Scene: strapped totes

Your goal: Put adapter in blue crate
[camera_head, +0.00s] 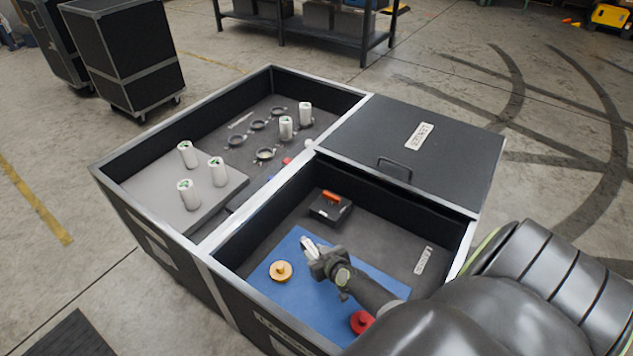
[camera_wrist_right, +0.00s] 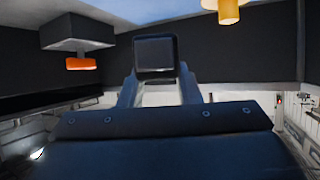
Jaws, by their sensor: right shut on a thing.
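My right gripper (camera_head: 312,248) is over the blue mat in the open front compartment of the black case. In the right wrist view the gripper (camera_wrist_right: 158,88) is shut on a small dark square-faced block (camera_wrist_right: 155,54) with a grey rim. I cannot tell whether this block is the adapter. In the head view it is hard to make out at the fingers. A gold round piece with a knob (camera_head: 281,270) lies on the blue mat (camera_head: 292,246), left of the gripper. No blue crate can be made out. My left gripper is not in view.
A red knobbed piece (camera_head: 361,322) lies near the front wall. A black box with an orange handle (camera_head: 331,207) sits behind the gripper. A closed black lid (camera_head: 400,140) covers the back right compartment. The left compartment holds several white cylinders (camera_head: 187,154) and rings.

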